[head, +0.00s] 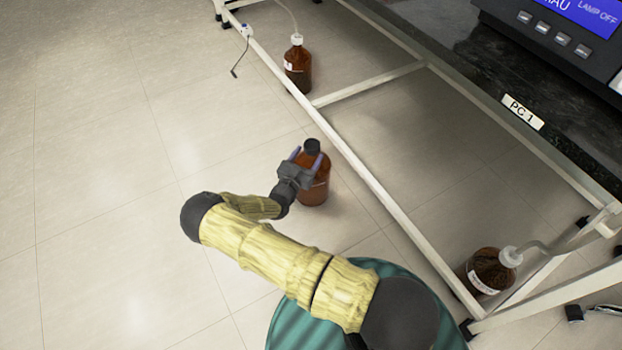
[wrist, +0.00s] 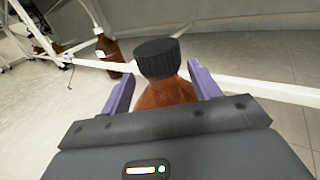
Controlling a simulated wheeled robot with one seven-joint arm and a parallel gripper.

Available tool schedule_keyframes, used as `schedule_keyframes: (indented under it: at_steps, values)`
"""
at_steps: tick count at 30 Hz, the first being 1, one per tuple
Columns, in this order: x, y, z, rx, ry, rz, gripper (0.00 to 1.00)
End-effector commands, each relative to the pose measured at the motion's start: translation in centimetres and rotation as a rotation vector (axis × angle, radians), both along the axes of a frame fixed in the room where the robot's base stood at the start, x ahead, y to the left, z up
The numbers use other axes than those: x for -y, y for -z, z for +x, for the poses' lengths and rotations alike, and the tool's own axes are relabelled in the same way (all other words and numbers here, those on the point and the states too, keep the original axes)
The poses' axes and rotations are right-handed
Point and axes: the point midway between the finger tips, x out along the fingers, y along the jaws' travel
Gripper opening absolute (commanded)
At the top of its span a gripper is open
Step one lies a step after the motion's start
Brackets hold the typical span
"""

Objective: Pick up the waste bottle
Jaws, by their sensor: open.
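The waste bottle is a brown bottle (head: 314,185) with a black cap, standing upright on the floor beside the white frame's rail. My gripper (head: 308,158) is at its upper part, with purple fingers to either side of it. In the wrist view the bottle's black cap (wrist: 156,58) and brown shoulder show between the two open fingers of my gripper (wrist: 160,90). Whether the fingers touch the bottle cannot be told. The lower part of the bottle is hidden by the gripper body in the wrist view.
A brown bottle (head: 298,66) with a white cap and tube stands at the back. Another tubed brown bottle (head: 488,272) is at the lower right. The white frame rail (head: 360,172) runs close to the bottle's right. Floor to the left is clear.

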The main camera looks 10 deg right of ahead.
Motion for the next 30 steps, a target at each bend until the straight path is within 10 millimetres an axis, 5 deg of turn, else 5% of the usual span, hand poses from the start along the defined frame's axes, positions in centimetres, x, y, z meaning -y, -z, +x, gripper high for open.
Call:
schedule_keyframes:
  at_steps: [9,24,30]
  values:
    - [2.2,0.4,2.4,0.001,0.003,0.002,0.62]
    - [2.1,0.2,2.4,-0.001,0.001,0.001,0.62]
    - [2.1,0.2,2.4,-0.001,0.001,0.001,0.27]
